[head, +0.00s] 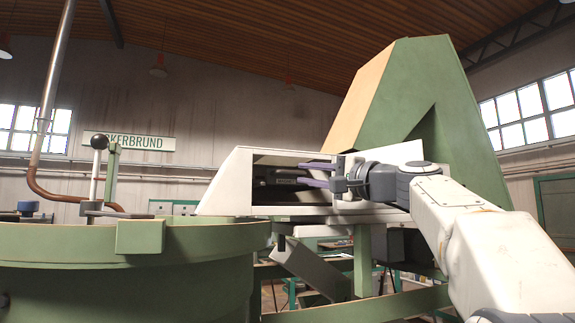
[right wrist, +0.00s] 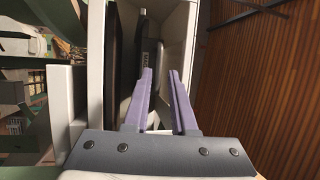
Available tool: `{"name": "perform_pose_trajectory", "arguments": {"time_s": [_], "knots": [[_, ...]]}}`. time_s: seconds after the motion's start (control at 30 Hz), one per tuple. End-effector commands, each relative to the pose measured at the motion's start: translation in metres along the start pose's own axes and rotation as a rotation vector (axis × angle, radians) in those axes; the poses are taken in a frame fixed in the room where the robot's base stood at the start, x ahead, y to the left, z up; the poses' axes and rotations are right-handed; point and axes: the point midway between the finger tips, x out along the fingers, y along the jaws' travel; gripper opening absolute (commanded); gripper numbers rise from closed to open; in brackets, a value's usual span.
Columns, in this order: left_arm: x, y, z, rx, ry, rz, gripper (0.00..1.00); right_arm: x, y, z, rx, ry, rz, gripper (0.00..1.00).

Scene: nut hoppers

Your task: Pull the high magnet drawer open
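The white magnet housing (head: 225,190) stands in the middle of the head view, with a dark open recess in its side. Inside the recess is a dark drawer part (head: 278,177) with bar-like pieces; in the right wrist view a black labelled part (right wrist: 151,52) shows inside the white walls. My right gripper (head: 300,174) reaches into the recess from the right. Its purple fingers (right wrist: 160,72) are apart, with a gap between the tips. The left finger overlaps the black part in the wrist view; I cannot tell whether they touch. My left gripper is not in view.
A large round green hopper (head: 120,270) fills the lower left, with a black-knobbed lever (head: 99,143) above its rim. A tall green chute (head: 410,85) rises behind the housing. A grey slanted chute (head: 310,268) and green frame legs (head: 362,260) stand below.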

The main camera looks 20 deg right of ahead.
Motion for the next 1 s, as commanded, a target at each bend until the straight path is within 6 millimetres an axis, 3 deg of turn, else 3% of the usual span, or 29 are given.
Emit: {"name": "perform_pose_trajectory", "arguments": {"time_s": [0.1, 0.33, 0.7, 0.8, 1.0], "knots": [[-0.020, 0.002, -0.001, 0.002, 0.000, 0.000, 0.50, 0.026, -0.004, 0.001, 0.004, -0.005, 0.002, 0.25], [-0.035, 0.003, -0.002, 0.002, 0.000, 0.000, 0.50, 0.055, -0.002, 0.002, 0.002, -0.004, 0.002, 0.25], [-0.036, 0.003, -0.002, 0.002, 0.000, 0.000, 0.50, 0.061, 0.001, 0.002, -0.001, -0.002, 0.001, 0.25], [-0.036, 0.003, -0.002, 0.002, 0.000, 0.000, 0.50, 0.060, 0.001, 0.002, -0.001, -0.002, 0.001, 0.00], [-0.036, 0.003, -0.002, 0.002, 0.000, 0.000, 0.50, 0.060, 0.001, 0.002, 0.000, -0.002, 0.002, 0.00]]}}
